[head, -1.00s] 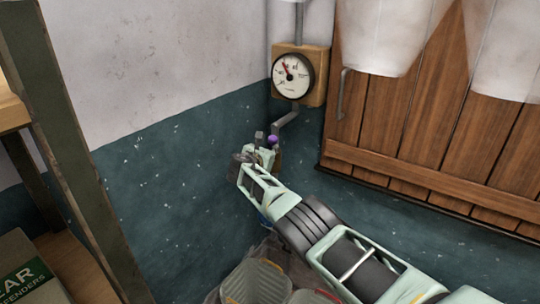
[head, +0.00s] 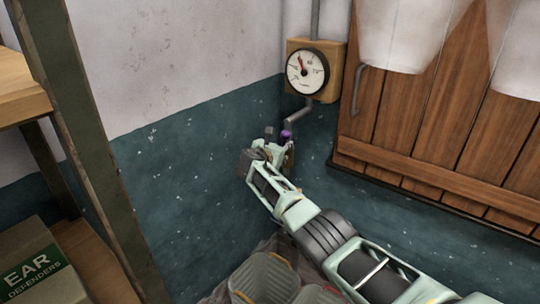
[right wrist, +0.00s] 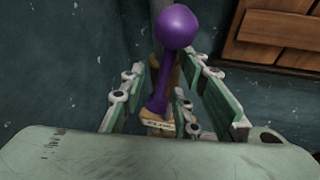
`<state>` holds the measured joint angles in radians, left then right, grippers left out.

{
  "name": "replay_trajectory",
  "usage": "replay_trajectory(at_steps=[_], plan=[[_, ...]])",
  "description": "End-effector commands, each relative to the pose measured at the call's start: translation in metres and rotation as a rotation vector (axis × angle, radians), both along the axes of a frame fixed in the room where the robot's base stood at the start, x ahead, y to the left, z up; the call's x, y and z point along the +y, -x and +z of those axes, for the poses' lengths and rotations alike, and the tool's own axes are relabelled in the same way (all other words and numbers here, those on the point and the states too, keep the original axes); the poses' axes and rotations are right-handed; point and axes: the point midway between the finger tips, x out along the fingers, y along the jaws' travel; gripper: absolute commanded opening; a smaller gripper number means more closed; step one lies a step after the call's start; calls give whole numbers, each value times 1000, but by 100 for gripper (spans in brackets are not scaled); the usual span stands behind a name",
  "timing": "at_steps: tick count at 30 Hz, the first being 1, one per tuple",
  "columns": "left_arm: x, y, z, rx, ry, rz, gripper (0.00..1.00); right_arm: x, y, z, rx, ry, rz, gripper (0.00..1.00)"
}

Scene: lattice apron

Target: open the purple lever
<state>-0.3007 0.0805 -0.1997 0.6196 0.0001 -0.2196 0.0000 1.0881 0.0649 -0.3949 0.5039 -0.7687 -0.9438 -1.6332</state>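The purple lever (right wrist: 174,30) stands up between the fingers of my right gripper (right wrist: 172,95) in the right wrist view. It has a round knob on a thin stem, with a small lettered tag at its base. The fingers are apart on either side of the stem, and I see no clear contact. In the head view only the lever's purple knob (head: 286,134) shows, just beyond my right gripper (head: 272,150), below the bent grey pipe. The gripper hides the rest of the lever there. My left gripper is not in view.
A round gauge (head: 307,71) on a wooden board sits above the lever. A wooden panel (head: 420,130) and white hanging items (head: 400,35) are at right. A shelf post (head: 90,130) and an ear defenders box (head: 40,262) are at left. Bins (head: 262,275) stand below.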

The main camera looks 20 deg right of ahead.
Motion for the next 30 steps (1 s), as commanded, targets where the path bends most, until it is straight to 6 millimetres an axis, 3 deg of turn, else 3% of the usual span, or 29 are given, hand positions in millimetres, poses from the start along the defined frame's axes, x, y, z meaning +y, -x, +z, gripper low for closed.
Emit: replay_trajectory(at_steps=[21, 30], plan=[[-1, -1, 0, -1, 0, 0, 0, 57, 58, 30, 0, -2, 4, 29], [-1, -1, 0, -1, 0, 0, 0, 69, 71, 36, 2, -1, 2, 29]])
